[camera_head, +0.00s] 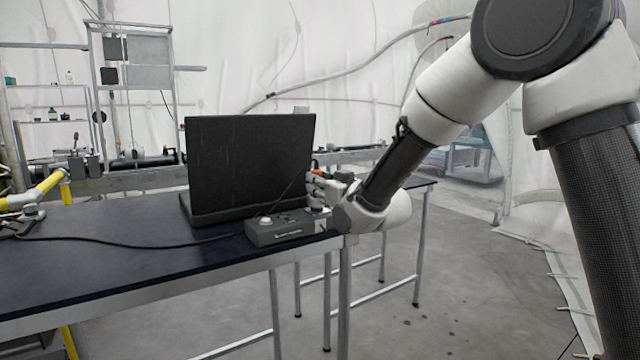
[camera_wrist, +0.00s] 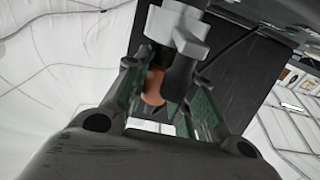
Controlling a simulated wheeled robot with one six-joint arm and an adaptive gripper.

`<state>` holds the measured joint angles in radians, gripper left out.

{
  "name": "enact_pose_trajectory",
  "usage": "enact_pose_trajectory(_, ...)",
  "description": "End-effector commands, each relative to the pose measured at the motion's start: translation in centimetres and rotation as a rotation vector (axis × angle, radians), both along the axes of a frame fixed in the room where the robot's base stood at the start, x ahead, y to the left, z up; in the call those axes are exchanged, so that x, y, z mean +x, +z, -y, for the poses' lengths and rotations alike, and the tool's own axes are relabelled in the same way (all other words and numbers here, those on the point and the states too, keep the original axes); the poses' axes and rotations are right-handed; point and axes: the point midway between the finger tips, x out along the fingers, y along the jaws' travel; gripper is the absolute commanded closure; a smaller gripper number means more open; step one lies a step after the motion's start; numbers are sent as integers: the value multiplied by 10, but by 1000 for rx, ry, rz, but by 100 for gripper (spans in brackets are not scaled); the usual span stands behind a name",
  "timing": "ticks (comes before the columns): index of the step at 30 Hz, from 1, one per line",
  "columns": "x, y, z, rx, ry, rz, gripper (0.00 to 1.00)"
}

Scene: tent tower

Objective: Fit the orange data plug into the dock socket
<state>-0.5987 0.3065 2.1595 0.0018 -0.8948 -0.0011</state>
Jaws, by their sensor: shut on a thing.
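My gripper (camera_head: 322,184) is at the near right corner of the table, just above the right end of a grey box (camera_head: 280,230) that looks like the dock. In the wrist view my gripper (camera_wrist: 166,92) has its two green-padded fingers around an orange piece (camera_wrist: 154,87), the data plug. A dark cylinder (camera_wrist: 181,76) sits beside the orange piece, and a light grey notched part (camera_wrist: 177,29) lies just beyond. I cannot tell whether the plug touches the dock. The socket opening is not clearly visible.
An open black laptop (camera_head: 250,165) stands close behind the box. A black cable (camera_head: 130,243) runs left across the dark table (camera_head: 100,270). Yellow tubing (camera_head: 40,190) is at the far left. The table's front left is mostly clear.

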Motion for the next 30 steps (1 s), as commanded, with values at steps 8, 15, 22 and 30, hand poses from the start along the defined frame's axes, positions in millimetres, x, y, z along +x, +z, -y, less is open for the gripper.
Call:
enact_pose_trajectory(8,0,-7,0,0,0,0,99)
enact_pose_trajectory(15,0,-13,0,0,0,0,99)
enact_pose_trajectory(22,0,-16,0,-1,0,-1,58)
enact_pose_trajectory(30,0,-17,0,-2,0,-3,49)
